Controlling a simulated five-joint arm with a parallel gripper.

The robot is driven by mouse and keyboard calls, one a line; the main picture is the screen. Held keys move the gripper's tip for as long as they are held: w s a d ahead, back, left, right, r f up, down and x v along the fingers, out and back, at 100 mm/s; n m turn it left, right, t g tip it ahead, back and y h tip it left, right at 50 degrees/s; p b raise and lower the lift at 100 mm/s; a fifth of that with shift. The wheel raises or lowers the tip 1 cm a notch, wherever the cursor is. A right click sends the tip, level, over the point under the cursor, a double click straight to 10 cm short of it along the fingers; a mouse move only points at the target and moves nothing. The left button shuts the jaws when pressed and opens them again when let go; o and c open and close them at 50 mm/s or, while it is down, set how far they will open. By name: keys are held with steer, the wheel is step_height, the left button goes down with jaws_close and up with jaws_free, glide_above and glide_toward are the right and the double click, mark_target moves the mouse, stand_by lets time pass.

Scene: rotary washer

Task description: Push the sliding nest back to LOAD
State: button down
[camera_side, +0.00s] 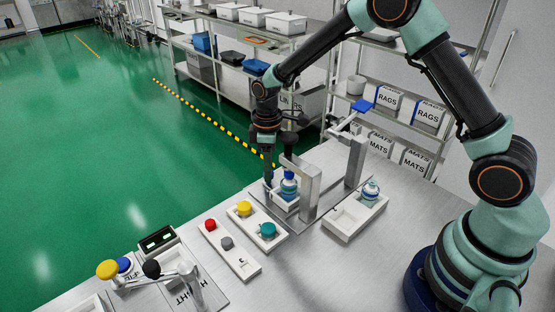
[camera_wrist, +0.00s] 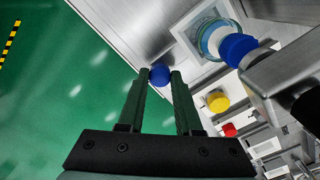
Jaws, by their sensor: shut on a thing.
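The sliding nest (camera_side: 284,207) is a pale open block on the steel table, holding a clear bottle with a blue band and cap (camera_side: 289,185). It also shows in the wrist view as a white square frame (camera_wrist: 186,30) around the blue-capped bottle (camera_wrist: 236,47). My gripper (camera_wrist: 160,76) is shut on a round blue knob (camera_wrist: 160,75) beside the nest. In the side view my gripper (camera_side: 268,178) points down at the nest's left side, and the knob is hidden there. No LOAD mark is readable.
A steel post and bracket (camera_side: 310,185) stand close right of the nest. A tray with a second bottle (camera_side: 355,215) lies farther right. In front are a tray with yellow and teal knobs (camera_side: 256,222), a button box (camera_side: 230,250) and a lever panel (camera_side: 185,290).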

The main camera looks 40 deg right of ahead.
steer(key=d, duration=0.9)
steer(key=shift+d+r, duration=0.1)
steer(key=shift+d, duration=0.15)
steer(key=c, duration=0.6)
jaws_free()
step_height(320, 180, up, 12)
steer(key=shift+r, duration=0.1)
steer(key=s+a+r+m+t, duration=0.1)
steer(key=s+r+m+t, duration=0.1)
steer(key=s, duration=0.4)
steer(key=s+a+r+m+t, duration=0.1)
steer(key=s+r+m, duration=0.3)
steer(key=s, duration=0.2)
steer(key=s+a+r+m+t, duration=0.2)
steer(key=s+r+m, duration=0.1)
steer(key=s, duration=0.3)
steer(key=shift+r+t, duration=0.15)
steer(key=shift+t, duration=0.15)
